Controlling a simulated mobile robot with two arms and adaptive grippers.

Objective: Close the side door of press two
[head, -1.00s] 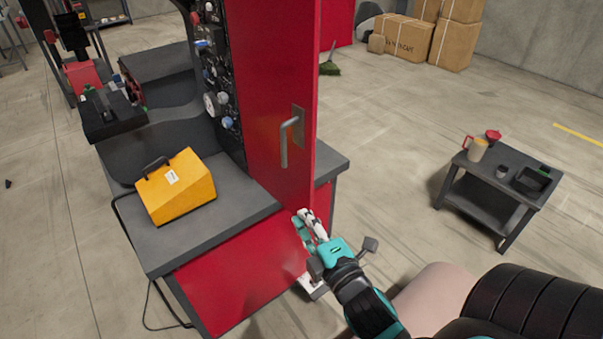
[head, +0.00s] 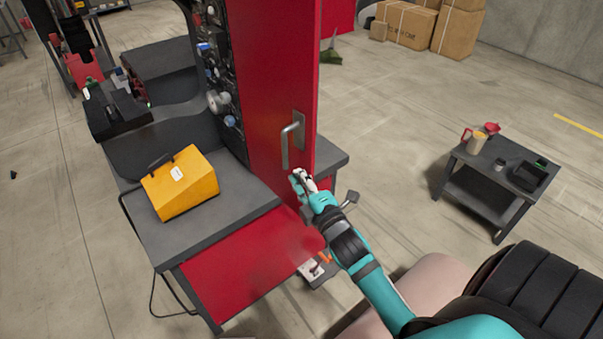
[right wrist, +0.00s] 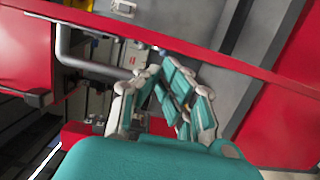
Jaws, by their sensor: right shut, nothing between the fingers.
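The side door (head: 271,85) of the press is a tall red panel standing upright at the machine's near right, beside a dark panel of dials. I cannot tell how far it stands open. Its grey bar handle (head: 286,148) is on the face toward me, and it also shows at the upper left of the right wrist view (right wrist: 72,55). My right gripper (head: 298,179) is shut and empty, just below the handle and close to the door's lower part. In the right wrist view its fingers (right wrist: 163,82) are near the handle's end; contact is unclear. My left gripper is out of view.
A yellow case (head: 182,184) sits on the press's dark grey ledge (head: 232,212). A small dark table (head: 480,172) with cups and a tray stands at right. Cardboard boxes (head: 409,27) are at the back. The floor between door and table is clear.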

